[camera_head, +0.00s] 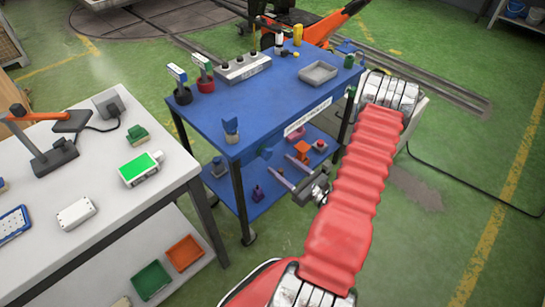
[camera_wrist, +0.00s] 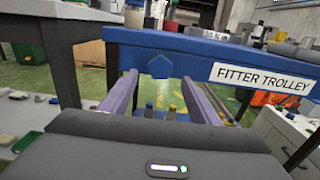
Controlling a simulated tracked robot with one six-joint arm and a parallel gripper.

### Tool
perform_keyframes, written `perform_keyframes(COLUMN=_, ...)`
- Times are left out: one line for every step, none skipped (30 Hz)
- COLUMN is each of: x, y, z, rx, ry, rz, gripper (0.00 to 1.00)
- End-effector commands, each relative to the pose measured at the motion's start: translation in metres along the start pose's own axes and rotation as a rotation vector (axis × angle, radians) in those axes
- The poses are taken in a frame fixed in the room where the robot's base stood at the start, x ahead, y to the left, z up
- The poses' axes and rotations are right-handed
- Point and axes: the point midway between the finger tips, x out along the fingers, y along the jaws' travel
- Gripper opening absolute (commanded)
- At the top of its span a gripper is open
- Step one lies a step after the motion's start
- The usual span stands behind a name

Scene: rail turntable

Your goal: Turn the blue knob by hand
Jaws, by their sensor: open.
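A blue knob (camera_head: 265,153), angular in outline, sits on the front side of the blue trolley (camera_head: 275,103), below its top edge. In the wrist view the blue knob (camera_wrist: 160,65) shows as a faceted shape on the trolley's blue edge, left of the "FITTER TROLLEY" label. My gripper (camera_head: 276,164) is open and empty in front of the trolley, its fingers pointing towards the knob. In the wrist view my gripper (camera_wrist: 158,77) has its two long fingers wide apart, with the knob lying between their tips in the picture. I cannot tell the remaining gap.
A grey-and-blue part (camera_head: 231,130) stands on the trolley's near corner. The top also holds a grey tray (camera_head: 318,73) and a button box (camera_head: 243,68). Several small parts lie on the lower shelf. A white workbench (camera_head: 95,230) stands to the left, with green floor between.

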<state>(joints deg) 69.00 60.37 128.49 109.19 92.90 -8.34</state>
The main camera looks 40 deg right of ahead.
Motion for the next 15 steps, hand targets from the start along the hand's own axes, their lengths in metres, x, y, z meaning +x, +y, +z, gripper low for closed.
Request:
perform_keyframes(x=0.007, y=0.001, z=0.0, rx=-0.002, ry=-0.001, rz=0.004, gripper=0.56)
perform_keyframes(x=0.01, y=0.001, z=0.0, rx=-0.002, ry=-0.001, rz=0.004, gripper=0.56)
perform_keyframes(x=0.015, y=0.001, z=0.0, rx=-0.002, ry=-0.001, rz=0.003, gripper=0.56)
perform_keyframes(x=0.018, y=0.001, z=0.0, rx=-0.002, ry=-0.001, rz=0.004, gripper=0.56)
perform_keyframes(x=0.022, y=0.001, z=0.0, rx=-0.001, ry=0.0, rz=0.004, gripper=0.56)
perform_keyframes(x=0.027, y=0.001, z=0.0, rx=-0.001, ry=0.0, rz=0.003, gripper=0.56)
perform_keyframes(x=0.03, y=0.001, z=0.0, rx=-0.001, ry=-0.001, rz=0.004, gripper=0.56)
perform_keyframes(x=0.034, y=0.001, z=0.0, rx=-0.001, ry=-0.001, rz=0.004, gripper=0.56)
perform_keyframes(x=0.039, y=0.001, z=0.0, rx=-0.002, ry=-0.001, rz=0.003, gripper=0.56)
perform_keyframes(x=0.042, y=0.001, z=0.0, rx=-0.002, ry=-0.001, rz=0.004, gripper=0.56)
perform_keyframes(x=0.046, y=0.001, z=0.0, rx=-0.002, ry=-0.001, rz=0.003, gripper=0.56)
perform_keyframes(x=0.05, y=0.001, z=0.0, rx=-0.002, ry=-0.001, rz=0.003, gripper=0.56)
perform_keyframes(x=0.052, y=0.001, z=0.0, rx=-0.001, ry=-0.001, rz=0.003, gripper=0.56)
perform_keyframes(x=0.054, y=0.001, z=0.0, rx=0.0, ry=-0.001, rz=0.003, gripper=0.56)
perform_keyframes(x=0.057, y=0.001, z=0.0, rx=0.0, ry=-0.001, rz=0.002, gripper=0.56)
